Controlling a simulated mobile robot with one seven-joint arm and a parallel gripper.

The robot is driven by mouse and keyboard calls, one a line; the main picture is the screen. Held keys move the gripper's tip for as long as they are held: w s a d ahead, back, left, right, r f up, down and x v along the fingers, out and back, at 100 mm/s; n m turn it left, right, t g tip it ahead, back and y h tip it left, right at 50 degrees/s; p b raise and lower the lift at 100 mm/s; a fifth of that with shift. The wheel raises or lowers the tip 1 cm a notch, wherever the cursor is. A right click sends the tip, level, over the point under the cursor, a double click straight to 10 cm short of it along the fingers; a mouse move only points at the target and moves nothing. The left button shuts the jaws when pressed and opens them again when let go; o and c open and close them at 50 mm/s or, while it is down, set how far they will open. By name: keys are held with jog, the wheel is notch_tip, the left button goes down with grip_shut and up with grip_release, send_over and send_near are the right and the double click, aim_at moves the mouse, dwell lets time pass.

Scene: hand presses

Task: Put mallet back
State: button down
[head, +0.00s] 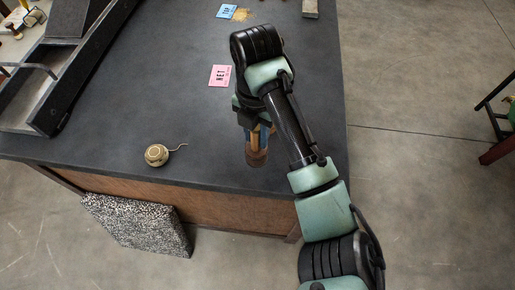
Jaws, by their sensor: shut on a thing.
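My gripper (262,135) is over the front right part of the dark table, pointing down, with its wrist and arm covering much of it. It is shut on a brown wooden thing that looks like the mallet (257,156). The mallet's rounded brown end shows below the fingers, near the table's front edge. The rest of the mallet is hidden by the gripper. I cannot tell whether the mallet touches the table.
A ball of twine (156,155) lies on the dark table (150,100) at the front left. A pink card (220,75) lies behind my gripper, and a blue card (227,11) farther back. A metal block (310,9) is at the back right. A press bed (55,70) fills the left.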

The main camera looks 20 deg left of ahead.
aim_at(257, 148)
jog(key=shift+f+p, duration=0.35)
jog(key=shift+f, duration=2.25)
jog(key=shift+f, duration=0.2)
jog(key=c, duration=0.6)
grip_release()
jog(key=shift+r, duration=0.1)
notch_tip(257, 148, up, 12)
jog(key=shift+r+b, duration=0.15)
jog(key=shift+b, duration=0.15)
